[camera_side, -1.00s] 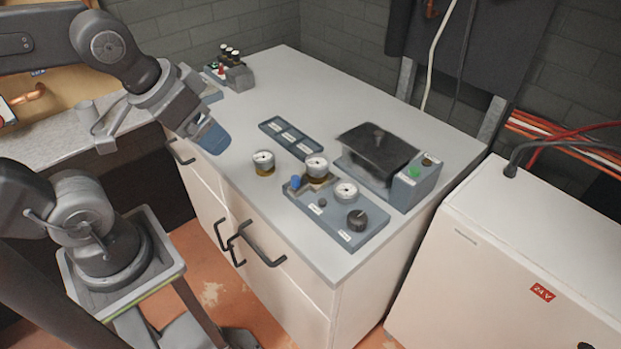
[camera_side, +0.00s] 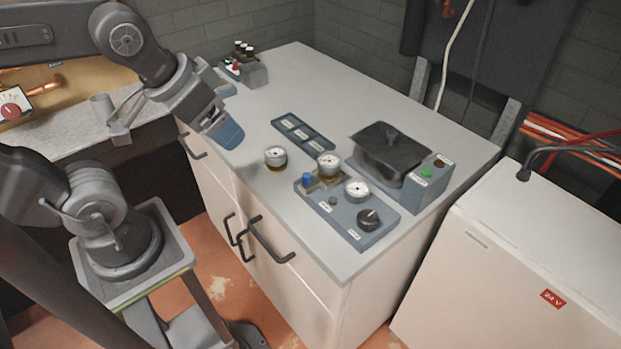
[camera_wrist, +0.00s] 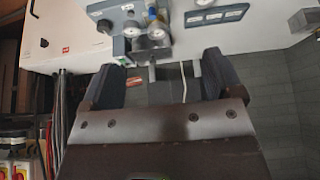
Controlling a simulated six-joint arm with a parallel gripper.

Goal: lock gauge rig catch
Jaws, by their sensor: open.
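The gauge rig (camera_side: 345,212) is a blue-grey panel on the counter, with two round white gauges, a black knob (camera_side: 368,219) and a small blue part (camera_side: 307,179) at its left end. I cannot tell which part is the catch. A loose gauge (camera_side: 276,157) stands on the counter to the left of the rig. My gripper (camera_side: 226,133) is open and empty, above the counter's left edge and apart from the rig. In the wrist view my gripper (camera_wrist: 168,80) shows two spread dark fingers, with the rig (camera_wrist: 150,46) beyond them at the top.
A flat blue tray (camera_side: 303,133) lies behind the gauges. A dark lidded box (camera_side: 388,152) with a green button stands right of it. A rack of small bottles (camera_side: 244,66) is at the back left. A white cabinet (camera_side: 510,270) stands at the right.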

